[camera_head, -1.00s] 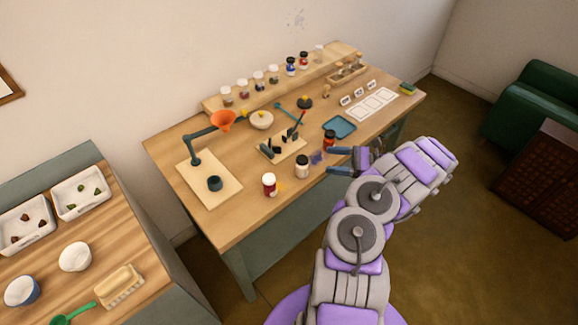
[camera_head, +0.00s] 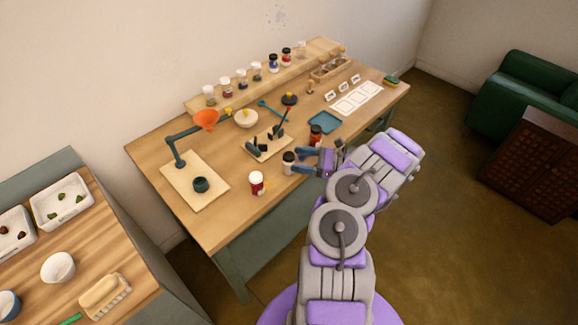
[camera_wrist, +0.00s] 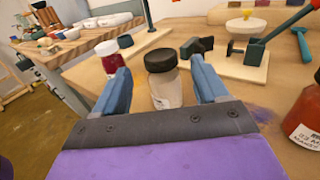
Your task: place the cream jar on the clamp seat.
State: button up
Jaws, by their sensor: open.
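The cream jar (camera_head: 288,164), pale with a black lid, stands upright near the table's front edge. In the wrist view the jar (camera_wrist: 167,88) is between the two blue fingers of my gripper (camera_wrist: 160,68). My gripper (camera_head: 297,161) is open around the jar, with small gaps visible on both sides. The jar's lower part is partly hidden by the gripper. The clamp (camera_head: 268,145) is a wooden board with dark jaws and a red-handled lever, just behind the jar. It also shows in the wrist view (camera_wrist: 238,70). No jar is visible on its seat.
A red jar with a white lid (camera_head: 257,182) stands left of the cream jar. An orange-red jar with a dark lid (camera_head: 316,135) stands to the right, close to my gripper. A blue tray (camera_head: 324,122) and a board with a funnel stand (camera_head: 207,170) lie farther out.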

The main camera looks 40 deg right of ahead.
aim_at(286, 158)
jog(key=x, duration=0.1)
jog(key=b+x, duration=0.1)
jog(key=x, duration=0.3)
jog(key=shift+w+f+b, duration=0.25)
jog(key=shift+b, duration=0.05)
jog(key=shift+w+a+r, duration=0.1)
jog(key=shift+w+a, duration=0.2)
jog(key=shift+w, duration=0.05)
jog(key=shift+c, duration=0.5)
jog(key=c, duration=1.1)
